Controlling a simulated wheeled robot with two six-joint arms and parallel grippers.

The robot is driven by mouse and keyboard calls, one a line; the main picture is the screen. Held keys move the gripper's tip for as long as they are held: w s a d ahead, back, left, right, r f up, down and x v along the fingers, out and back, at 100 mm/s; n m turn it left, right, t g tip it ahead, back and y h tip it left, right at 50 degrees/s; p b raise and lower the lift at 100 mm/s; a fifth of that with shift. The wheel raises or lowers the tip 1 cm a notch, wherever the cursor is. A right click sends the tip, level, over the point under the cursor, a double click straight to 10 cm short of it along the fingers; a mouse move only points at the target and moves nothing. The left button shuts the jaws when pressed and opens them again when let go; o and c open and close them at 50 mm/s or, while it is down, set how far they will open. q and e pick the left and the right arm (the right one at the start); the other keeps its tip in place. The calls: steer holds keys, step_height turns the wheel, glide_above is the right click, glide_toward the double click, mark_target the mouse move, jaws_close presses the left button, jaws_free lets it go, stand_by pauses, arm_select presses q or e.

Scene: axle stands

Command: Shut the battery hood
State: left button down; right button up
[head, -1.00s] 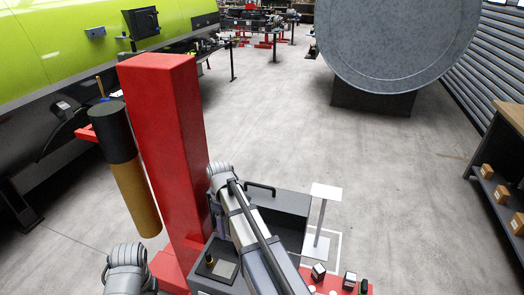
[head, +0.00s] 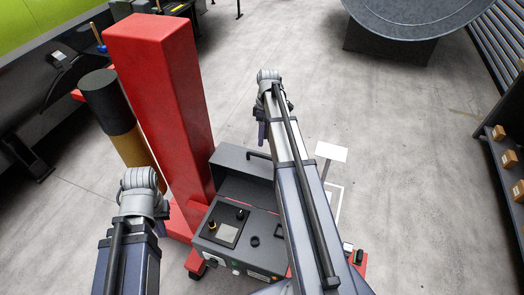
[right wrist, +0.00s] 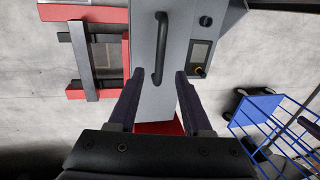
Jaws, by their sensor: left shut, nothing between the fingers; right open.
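The battery hood (head: 238,183) is a grey lid standing open at the back of the grey battery box (head: 238,262). A black bar handle (head: 258,155) is on the hood; it also shows in the right wrist view (right wrist: 160,48). My right gripper (head: 262,134) is open and empty near the hood's far side. In the right wrist view, its fingertips (right wrist: 157,75) point toward the handle, one on either side, with the bar apparently just beyond them. My left gripper (head: 160,228) is shut and empty left of the box, mostly hidden by its wrist.
A tall red post (head: 160,110) stands left of the box, with a black and ochre cylinder (head: 118,120) beside it. A white-topped stand (head: 331,152) is right of the hood. A blue wire basket (right wrist: 270,115) shows in the right wrist view. Floor beyond the hood is clear.

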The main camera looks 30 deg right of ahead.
steer(key=f+b, duration=0.4)
steer(key=s+a+f+b, duration=0.1)
steer(key=f+b, duration=0.1)
steer(key=f, duration=0.1)
steer(key=shift+r, duration=0.1)
jaws_close()
stand_by(0.3)
stand_by(1.1)
